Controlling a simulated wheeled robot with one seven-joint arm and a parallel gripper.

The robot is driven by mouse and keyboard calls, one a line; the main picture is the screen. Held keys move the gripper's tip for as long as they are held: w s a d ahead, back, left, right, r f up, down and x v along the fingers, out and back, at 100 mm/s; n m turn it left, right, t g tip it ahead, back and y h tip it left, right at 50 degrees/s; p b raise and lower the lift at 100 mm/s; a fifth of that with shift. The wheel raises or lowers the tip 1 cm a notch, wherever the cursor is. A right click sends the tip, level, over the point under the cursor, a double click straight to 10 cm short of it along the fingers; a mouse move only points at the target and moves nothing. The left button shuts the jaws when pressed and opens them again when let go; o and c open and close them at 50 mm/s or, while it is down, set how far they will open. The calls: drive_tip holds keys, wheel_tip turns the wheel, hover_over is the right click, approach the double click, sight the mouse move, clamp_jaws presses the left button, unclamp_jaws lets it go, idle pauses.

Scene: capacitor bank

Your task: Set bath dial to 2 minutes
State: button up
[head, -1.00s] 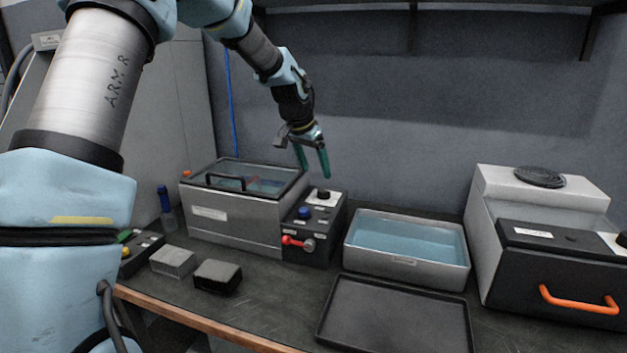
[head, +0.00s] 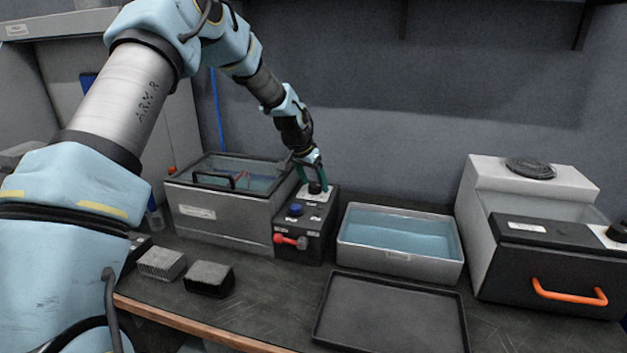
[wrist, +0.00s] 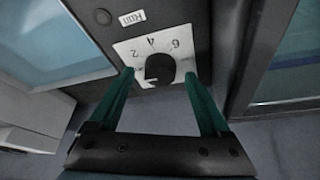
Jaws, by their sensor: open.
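The bath dial (wrist: 160,69) is a black round knob on a white plate (wrist: 143,50) marked with 2, 4 and 6 in the wrist view. In the head view the dial (head: 315,188) sits on top of the black control box (head: 312,238) beside the lidded bath (head: 225,225). My gripper (wrist: 162,75) is open, with its green fingers on either side of the dial. Whether the fingers touch the knob I cannot tell. The dial's pointer is not clear. In the head view my gripper (head: 312,181) is over the dial and partly covers it.
A machine with an orange handle (head: 569,295) is at the right.

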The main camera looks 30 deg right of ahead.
drive_tip(key=shift+d+f, duration=0.1)
drive_tip(key=shift+f, duration=0.15)
clamp_jaws()
idle(0.6)
